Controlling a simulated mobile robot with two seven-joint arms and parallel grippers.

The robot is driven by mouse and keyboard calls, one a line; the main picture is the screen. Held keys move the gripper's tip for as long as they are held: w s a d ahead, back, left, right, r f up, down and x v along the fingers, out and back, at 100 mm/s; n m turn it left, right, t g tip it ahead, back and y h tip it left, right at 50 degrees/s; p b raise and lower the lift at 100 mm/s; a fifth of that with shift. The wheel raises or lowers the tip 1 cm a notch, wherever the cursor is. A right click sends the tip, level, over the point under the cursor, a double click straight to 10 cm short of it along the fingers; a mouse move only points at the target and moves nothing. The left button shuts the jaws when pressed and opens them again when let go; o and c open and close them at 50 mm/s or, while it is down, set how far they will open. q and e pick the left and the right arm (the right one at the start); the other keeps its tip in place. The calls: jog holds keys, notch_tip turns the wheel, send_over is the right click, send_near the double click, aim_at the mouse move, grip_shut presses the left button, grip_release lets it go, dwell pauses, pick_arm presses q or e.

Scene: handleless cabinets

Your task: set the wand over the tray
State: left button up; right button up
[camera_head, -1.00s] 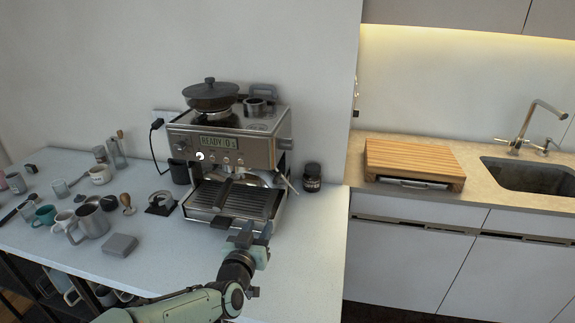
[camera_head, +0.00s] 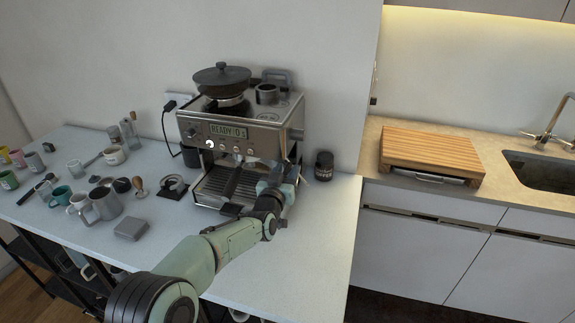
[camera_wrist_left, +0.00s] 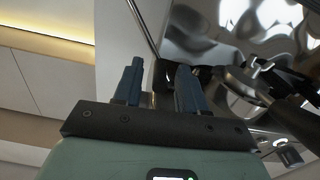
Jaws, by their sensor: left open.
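The espresso machine's drip tray (camera_head: 228,184) is a dark ribbed grille at the machine's front. The steam wand (camera_wrist_left: 143,27) is a thin metal rod coming down from the top in the left wrist view. Its lower end, with a black part, appears between or just behind my finger tips; I cannot tell if they touch it. In the head view the wand is mostly hidden by my gripper. My left gripper (camera_head: 278,178) is open at the right front of the machine, beside the tray; it also shows in the left wrist view (camera_wrist_left: 160,88). My right gripper is not in view.
A dark jar (camera_head: 324,166) stands close to the right of my gripper. Mugs, a metal pitcher (camera_head: 105,203) and a grey block (camera_head: 131,229) lie to the left. The front right counter is clear.

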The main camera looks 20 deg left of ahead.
pick_arm(q)
jog(key=shift+w, duration=0.85)
